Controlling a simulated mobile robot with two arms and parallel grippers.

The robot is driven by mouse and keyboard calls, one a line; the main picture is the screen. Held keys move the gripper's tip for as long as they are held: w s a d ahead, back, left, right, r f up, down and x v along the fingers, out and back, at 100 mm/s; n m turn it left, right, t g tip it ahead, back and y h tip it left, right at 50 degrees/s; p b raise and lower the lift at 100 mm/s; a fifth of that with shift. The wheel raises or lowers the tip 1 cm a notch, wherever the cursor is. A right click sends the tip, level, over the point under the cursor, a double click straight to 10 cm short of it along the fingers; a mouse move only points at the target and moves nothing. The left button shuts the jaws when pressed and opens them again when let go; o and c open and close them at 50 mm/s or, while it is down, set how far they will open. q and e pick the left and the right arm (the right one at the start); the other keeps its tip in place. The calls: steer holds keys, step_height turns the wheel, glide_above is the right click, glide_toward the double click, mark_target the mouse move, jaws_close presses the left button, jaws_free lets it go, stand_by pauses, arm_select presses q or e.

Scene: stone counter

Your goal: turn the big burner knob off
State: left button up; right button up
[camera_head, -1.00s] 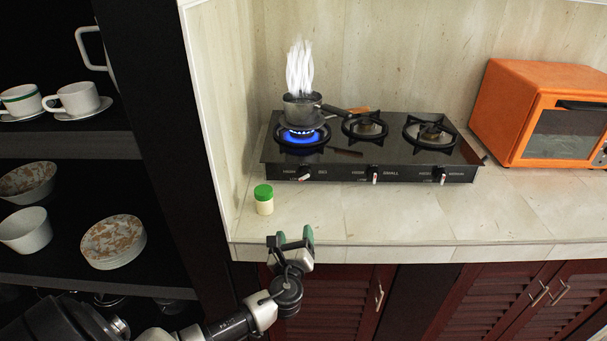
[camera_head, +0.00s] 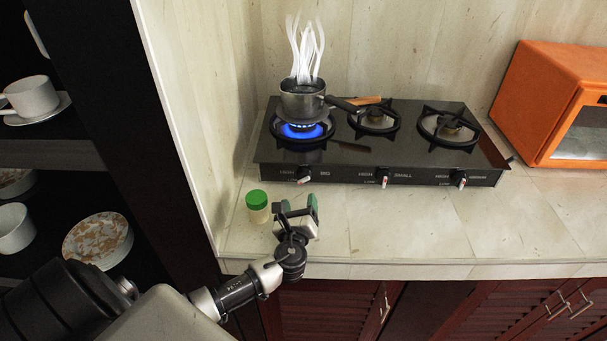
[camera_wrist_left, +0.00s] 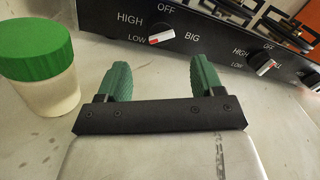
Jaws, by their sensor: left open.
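The big burner knob (camera_head: 304,174) is on the left of the stove's front panel, under the lit burner with blue flame (camera_head: 302,131). In the left wrist view the knob (camera_wrist_left: 161,36) shows a white and red pointer turned sideways, between the LOW mark and the word BIG, not toward OFF. My left gripper (camera_head: 299,202) is open and empty over the counter, just in front of the knob and apart from it. In the left wrist view its green fingers (camera_wrist_left: 160,78) frame the knob from below. My right gripper is not in view.
A green-lidded jar (camera_head: 258,206) stands close to the left of my gripper. A steaming pot (camera_head: 303,100) sits on the lit burner. The small burner knob (camera_head: 383,180) and another knob (camera_head: 460,180) are to the right.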

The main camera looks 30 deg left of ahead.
mark_target(302, 181)
arm_select(q)
steer(key=x, duration=0.9)
steer(key=shift+w+a+r, duration=0.1)
steer(key=shift+w+a, duration=0.05)
steer(key=shift+w, duration=0.2)
steer(key=c, duration=0.9)
